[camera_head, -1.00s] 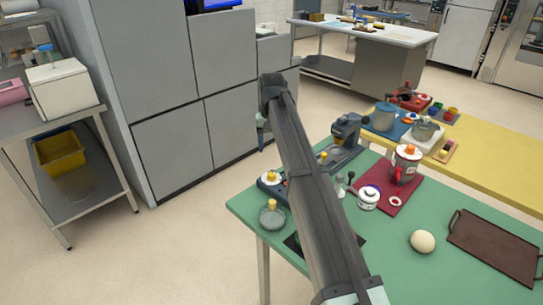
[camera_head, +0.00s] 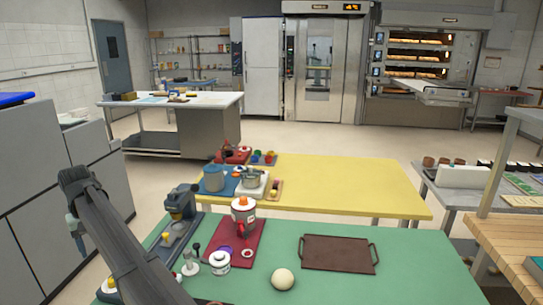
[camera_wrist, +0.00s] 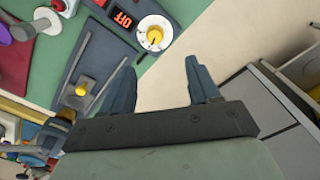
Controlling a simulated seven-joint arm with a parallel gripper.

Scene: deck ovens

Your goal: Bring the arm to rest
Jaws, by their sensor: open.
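My gripper (camera_wrist: 158,68) is open in the wrist view, its two dark fingers apart with nothing between them. Behind the fingers show pale floor and the corner of the green table (camera_wrist: 180,10). In the head view my arm rises from the bottom edge toward the left, and my gripper (camera_head: 73,226) hangs from its end, left of the green table (camera_head: 390,275). A small scale with a red display (camera_wrist: 122,18) and a round white dial with a yellow knob (camera_wrist: 154,36) lie near the fingertips in the picture.
The green table holds a grey-blue machine (camera_head: 180,210), a red mat (camera_head: 225,258), a pale ball (camera_head: 283,279) and a brown tray (camera_head: 338,253). A yellow table (camera_head: 360,190) stands behind. Grey cabinets (camera_head: 40,200) stand at left. Open floor (camera_head: 290,140) lies beyond.

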